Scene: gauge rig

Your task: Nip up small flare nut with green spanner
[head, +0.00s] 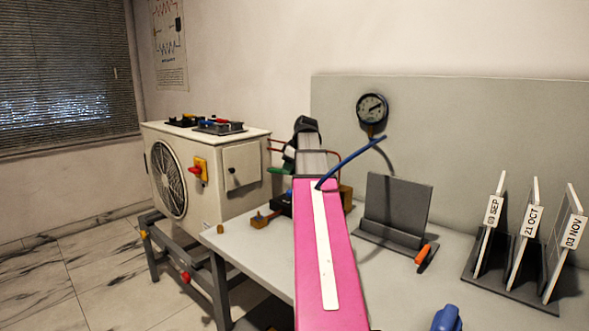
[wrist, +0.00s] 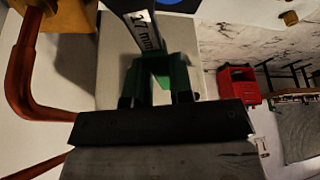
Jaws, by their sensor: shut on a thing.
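My gripper (wrist: 155,98) is shut on the green spanner (wrist: 162,70) in the wrist view. The spanner has a dark strip with a "17 mm" label running towards the top. In the head view the spanner (head: 280,169) shows as a small green piece beside my gripper (head: 290,160), near the outdoor unit's right side. A thick copper pipe (wrist: 22,80) bends down the left of the wrist view from a brass-coloured fitting (wrist: 62,16). I cannot tell which part is the small flare nut, or whether the spanner touches any nut.
The cream outdoor unit (head: 215,175) has manifold parts (head: 205,124) on top. The grey bench (head: 245,245) carries a grey stand (head: 397,205), an orange-handled tool (head: 426,256) and a rack of dated cards (head: 515,285). A gauge (head: 372,109) stands behind, with a blue hose (head: 350,160) nearby.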

